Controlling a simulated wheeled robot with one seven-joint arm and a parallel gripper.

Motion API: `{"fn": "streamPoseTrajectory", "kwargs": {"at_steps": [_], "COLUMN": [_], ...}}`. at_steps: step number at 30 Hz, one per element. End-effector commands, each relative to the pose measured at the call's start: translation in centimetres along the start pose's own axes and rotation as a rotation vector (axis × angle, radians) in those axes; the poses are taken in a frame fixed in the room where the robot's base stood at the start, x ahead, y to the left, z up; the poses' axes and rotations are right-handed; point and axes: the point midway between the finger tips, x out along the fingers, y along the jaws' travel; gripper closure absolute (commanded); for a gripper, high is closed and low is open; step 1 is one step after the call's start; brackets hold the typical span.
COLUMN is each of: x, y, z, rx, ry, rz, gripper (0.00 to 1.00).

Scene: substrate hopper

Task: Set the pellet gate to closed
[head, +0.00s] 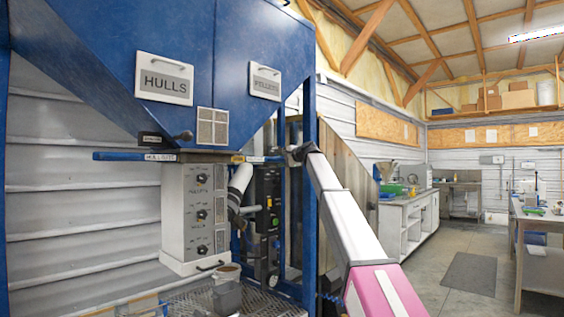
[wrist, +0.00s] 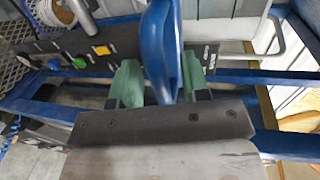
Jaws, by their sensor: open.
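The hopper's pellet side (head: 267,84) is the blue bin with a white label at upper centre in the head view. My gripper (head: 292,155) is at the hopper's lower right, beside the blue post, small and partly hidden. In the wrist view my gripper (wrist: 160,82) is open, with a green finger on each side of a rounded blue piece (wrist: 162,40). I cannot tell whether this piece is the gate's handle, or whether the fingers touch it. A dark plate with a small white label (wrist: 210,60) is just right of it.
A grey control box (head: 196,212) hangs below. A blue post (head: 309,200) stands close to my arm. The floor (head: 430,275) at the right is mostly open.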

Motion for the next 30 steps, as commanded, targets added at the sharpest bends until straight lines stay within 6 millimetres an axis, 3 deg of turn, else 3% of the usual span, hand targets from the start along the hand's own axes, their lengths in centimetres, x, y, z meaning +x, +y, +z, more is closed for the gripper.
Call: {"fn": "streamPoseTrajectory", "kwargs": {"at_steps": [1,5,13,21,24,30], "x": [0.0,0.0,-0.1,-0.2,-0.1,-0.1], "y": [0.0,0.0,0.1,0.2,0.1,0.1], "z": [0.0,0.0,0.8,6.3,7.4,7.6], "rx": [0.000,0.000,0.000,-0.001,0.000,0.001], "ry": [0.000,0.000,-0.001,-0.002,-0.001,-0.003], "rz": [0.000,0.000,0.000,0.001,0.001,0.002], "gripper": [0.58,1.00,1.00,1.00,1.00,1.00]}}
